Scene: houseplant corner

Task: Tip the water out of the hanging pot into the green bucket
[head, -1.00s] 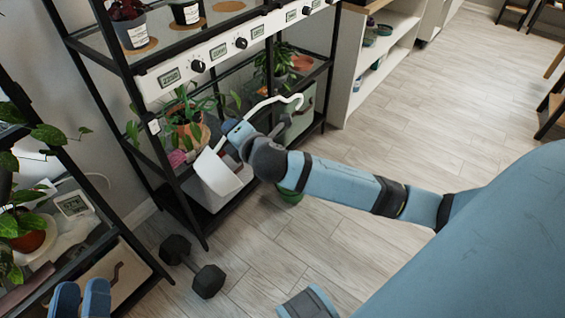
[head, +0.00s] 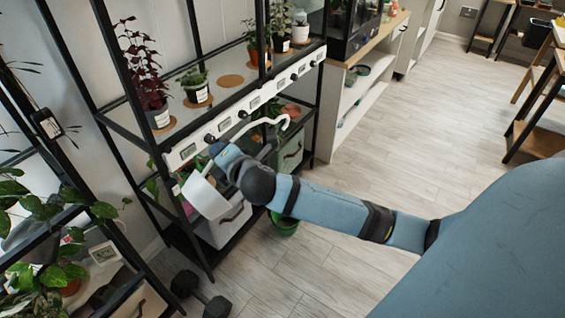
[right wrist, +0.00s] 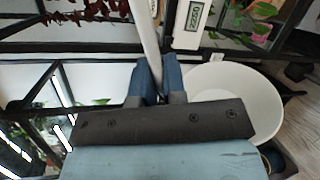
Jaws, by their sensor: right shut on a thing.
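The white hanging pot (head: 204,196) is off the floor in front of the shelf rack, tilted in the head view. Its pale round bowl also shows in the right wrist view (right wrist: 245,98); I cannot make out water in it. My right gripper (head: 222,152) is shut on the pot's white hanger, whose hooked end (head: 275,123) sticks out to the right. In the right wrist view the hanger bar passes between the blue fingertips (right wrist: 156,75). The green bucket (head: 284,224) stands on the floor right of the pot, partly hidden behind my right arm. My left gripper is out of view.
The black-framed rack with potted plants and a white control strip (head: 254,103) is close behind the pot. A light bin (head: 226,226) sits low on it, below the pot. A black dumbbell (head: 200,296) lies on the floor at front. Floor to the right is clear.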

